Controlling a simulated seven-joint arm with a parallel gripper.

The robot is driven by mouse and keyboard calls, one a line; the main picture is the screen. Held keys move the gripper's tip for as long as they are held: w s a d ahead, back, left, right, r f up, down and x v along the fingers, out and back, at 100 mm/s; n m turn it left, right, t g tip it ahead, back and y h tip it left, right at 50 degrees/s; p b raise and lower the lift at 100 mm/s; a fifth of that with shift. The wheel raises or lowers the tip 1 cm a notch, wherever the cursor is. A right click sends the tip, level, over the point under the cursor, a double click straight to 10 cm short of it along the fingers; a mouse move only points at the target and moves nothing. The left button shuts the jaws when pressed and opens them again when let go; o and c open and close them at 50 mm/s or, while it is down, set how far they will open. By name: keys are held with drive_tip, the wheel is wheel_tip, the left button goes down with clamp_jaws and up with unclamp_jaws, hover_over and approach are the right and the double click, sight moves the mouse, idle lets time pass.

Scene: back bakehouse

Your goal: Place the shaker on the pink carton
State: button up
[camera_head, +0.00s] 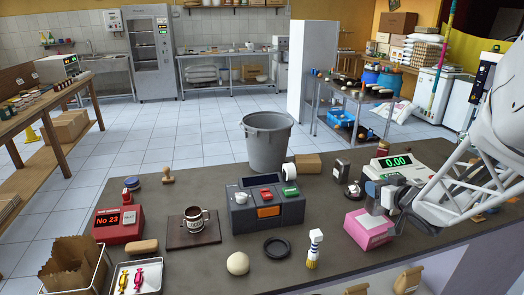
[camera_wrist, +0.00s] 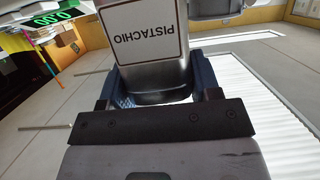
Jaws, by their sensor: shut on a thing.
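The pink carton (camera_head: 368,230) stands on the dark counter at the right in the head view. My gripper (camera_head: 379,195) is directly above it, with dark blue fingers. It is shut on the shaker (camera_head: 376,209), a small grey metal thing mostly hidden by the fingers. In the wrist view the shaker (camera_wrist: 150,75) sits between the fingers of my gripper (camera_wrist: 158,93), its white PISTACHIO label upside down. The shaker is at the carton's top; I cannot tell whether it touches it.
A grey metal canister (camera_head: 342,171) stands behind the carton, and a scale with a green display (camera_head: 394,162) is behind my gripper.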

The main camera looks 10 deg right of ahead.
drive_tip(key=shift+f, duration=1.6)
drive_tip(key=shift+f, duration=0.15)
drive_tip(key=o, duration=1)
drive_tip(key=shift+v, duration=2.1)
drive_tip(key=shift+w, duration=0.1)
